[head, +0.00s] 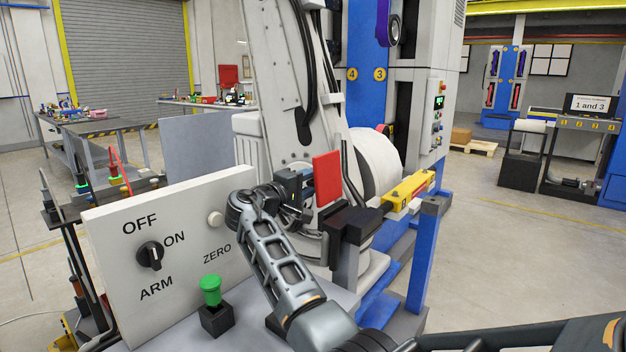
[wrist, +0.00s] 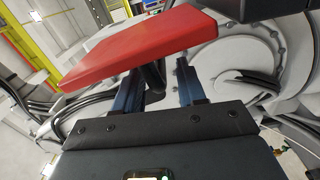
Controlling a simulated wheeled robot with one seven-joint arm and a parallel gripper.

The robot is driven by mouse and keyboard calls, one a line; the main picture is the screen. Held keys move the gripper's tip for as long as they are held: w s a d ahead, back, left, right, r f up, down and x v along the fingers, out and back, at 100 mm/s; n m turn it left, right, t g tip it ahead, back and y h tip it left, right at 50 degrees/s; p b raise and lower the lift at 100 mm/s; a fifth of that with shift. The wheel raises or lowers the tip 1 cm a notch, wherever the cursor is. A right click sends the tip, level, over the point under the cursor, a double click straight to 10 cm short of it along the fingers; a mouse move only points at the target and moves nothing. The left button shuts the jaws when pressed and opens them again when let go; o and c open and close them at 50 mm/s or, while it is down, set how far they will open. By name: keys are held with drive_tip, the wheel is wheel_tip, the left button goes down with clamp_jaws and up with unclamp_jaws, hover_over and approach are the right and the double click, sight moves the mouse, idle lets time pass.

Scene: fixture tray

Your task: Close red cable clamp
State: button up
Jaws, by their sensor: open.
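The red cable clamp shows as a flat red plate (head: 327,178) standing upright in the head view, just right of my gripper (head: 304,188). In the wrist view the red plate (wrist: 140,48) lies tilted across the upper part, beyond the fingers. A dark stem (wrist: 153,78) runs down from it into the gap between the two blue fingers of my gripper (wrist: 163,76). The fingers are apart, with the stem nearer the left one. I cannot tell whether either finger touches it. The clamp's lower part is hidden in the head view.
A black block (head: 350,226) and a yellow bar (head: 409,189) on a blue post stand right of the clamp. A white panel (head: 185,225) with a black knob and a green button (head: 210,290) are at the left. A large white machine (head: 283,75) rises close behind.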

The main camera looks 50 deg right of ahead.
drive_tip(key=shift+d, duration=0.75)
drive_tip(key=shift+c, duration=0.5)
drive_tip(key=c, duration=0.6)
drive_tip(key=shift+f, duration=0.1)
clamp_jaws()
drive_tip(key=shift+f, duration=0.1)
